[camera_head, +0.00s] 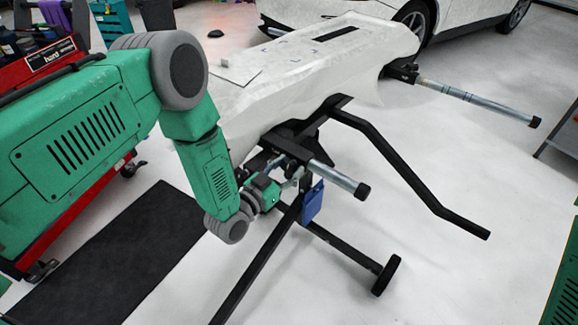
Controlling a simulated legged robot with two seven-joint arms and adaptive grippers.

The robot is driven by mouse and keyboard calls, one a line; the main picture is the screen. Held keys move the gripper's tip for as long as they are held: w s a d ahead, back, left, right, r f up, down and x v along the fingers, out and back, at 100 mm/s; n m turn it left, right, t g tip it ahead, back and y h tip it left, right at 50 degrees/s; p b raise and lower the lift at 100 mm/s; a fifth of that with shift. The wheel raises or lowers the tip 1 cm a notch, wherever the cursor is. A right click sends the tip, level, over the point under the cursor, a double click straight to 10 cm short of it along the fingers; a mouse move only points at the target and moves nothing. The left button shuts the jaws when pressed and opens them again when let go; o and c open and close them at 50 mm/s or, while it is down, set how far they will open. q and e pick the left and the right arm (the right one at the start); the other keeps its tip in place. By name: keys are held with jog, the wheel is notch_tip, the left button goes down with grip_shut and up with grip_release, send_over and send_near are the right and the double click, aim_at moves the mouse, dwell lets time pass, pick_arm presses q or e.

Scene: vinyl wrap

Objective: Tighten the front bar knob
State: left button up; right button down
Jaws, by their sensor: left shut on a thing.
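My left arm reaches in from the left and bends down to the stand. My left gripper (291,179) is at the clamp under the near end of the panel, beside the base of the front bar (336,177). The bar is a silver tube with a black end cap, and it sticks out to the right. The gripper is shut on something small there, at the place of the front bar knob. The knob itself is hidden by the fingers and too small to make out. My right gripper is out of view.
A white panel (345,55) lies on the black wheeled stand (376,268). A second silver bar (476,98) and a bent black bar (415,180) stick out right. A blue tag (313,203) hangs near the gripper.

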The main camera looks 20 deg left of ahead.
pick_arm(q)
jog(key=shift+s+f, duration=0.2)
jog(key=shift+f, duration=0.15)
jog(key=o, duration=1.2)
jog(key=shift+w+r, duration=0.1)
jog(key=shift+w, duration=0.05)
jog(key=shift+r, duration=0.1)
jog(key=v, duration=1.2)
jog(key=shift+f, duration=0.25)
